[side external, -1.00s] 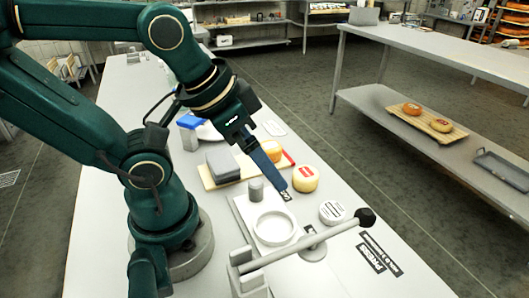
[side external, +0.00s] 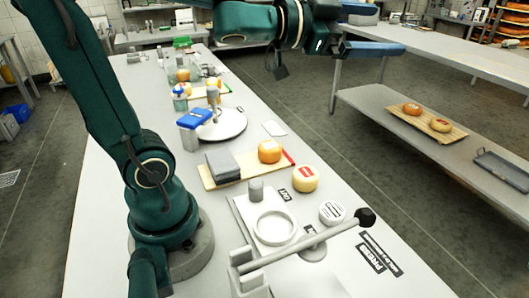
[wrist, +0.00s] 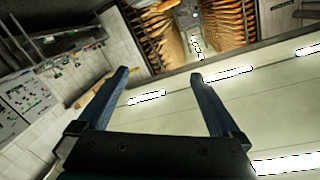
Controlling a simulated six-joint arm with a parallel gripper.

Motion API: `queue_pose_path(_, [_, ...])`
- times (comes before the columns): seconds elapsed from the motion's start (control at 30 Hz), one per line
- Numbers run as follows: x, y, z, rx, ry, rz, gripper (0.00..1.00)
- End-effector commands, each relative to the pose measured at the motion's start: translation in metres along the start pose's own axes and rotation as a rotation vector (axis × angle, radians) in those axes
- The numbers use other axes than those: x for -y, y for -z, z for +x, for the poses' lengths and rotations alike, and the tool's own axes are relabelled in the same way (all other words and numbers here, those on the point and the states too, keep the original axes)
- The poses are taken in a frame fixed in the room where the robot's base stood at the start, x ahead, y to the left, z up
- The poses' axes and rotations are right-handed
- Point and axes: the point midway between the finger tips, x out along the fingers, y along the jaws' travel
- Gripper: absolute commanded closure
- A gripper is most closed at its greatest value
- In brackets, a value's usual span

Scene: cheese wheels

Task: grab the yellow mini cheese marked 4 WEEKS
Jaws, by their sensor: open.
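A pale yellow mini cheese (side external: 305,179) with a red label sits on the table, right of the wooden board (side external: 226,170); its lettering is too small to read. An orange cheese (side external: 269,151) sits on that board. A yellow cheese (side external: 441,125) with a red mark and an orange one (side external: 412,108) lie on a board on the lower shelf at right. My gripper (side external: 391,28) is high above the table, pointing right, far from these cheeses. Its blue fingers are apart and empty in the wrist view (wrist: 159,74), which shows no table cheese.
A press with a long lever (side external: 305,243) and a white ring (side external: 274,224) stands at the table's front. A white labelled disc (side external: 332,211) is near its lever. A grey block (side external: 222,164) and a blue-topped container (side external: 193,120) stand farther back.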

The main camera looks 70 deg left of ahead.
Motion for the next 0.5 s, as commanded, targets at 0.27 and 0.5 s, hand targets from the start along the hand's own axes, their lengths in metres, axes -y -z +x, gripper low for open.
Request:
queue_pose_path(0.27, [-0.040,-0.072,0.019,-0.041,-0.504,0.103,0.00])
queue_pose_path(0.5, [-0.056,-0.173,-0.029,0.085,-0.885,-0.042,0.00])
